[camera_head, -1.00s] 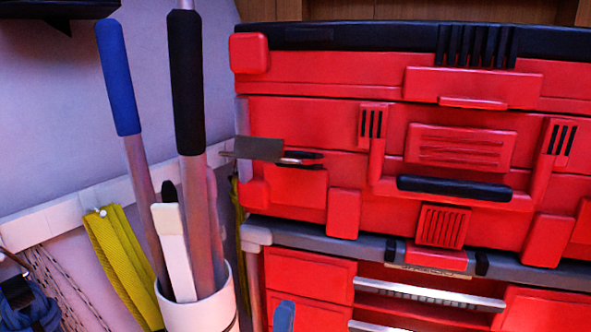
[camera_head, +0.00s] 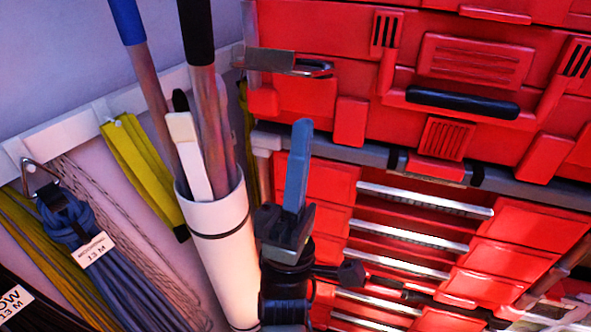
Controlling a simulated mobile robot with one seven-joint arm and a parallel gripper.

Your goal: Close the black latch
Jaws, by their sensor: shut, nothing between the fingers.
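A dark metal latch-like plate (camera_head: 270,61) with a loop at its right end (camera_head: 318,69) sticks out at the left side of the red case (camera_head: 330,35). It looks swung out rather than flat, but I cannot tell for sure that this is the black latch. My gripper (camera_head: 302,126) points up from the lower middle. Its blue fingers are together with nothing between them. The fingertips are below the loop in the picture and look apart from it.
A black bar handle (camera_head: 462,103) is on the red case's front. A white tube (camera_head: 222,260) with blue and black-gripped poles stands left of my gripper. Yellow straps (camera_head: 145,170) and coiled blue line (camera_head: 75,230) hang on the wall. Red drawers (camera_head: 320,185) are below the case.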

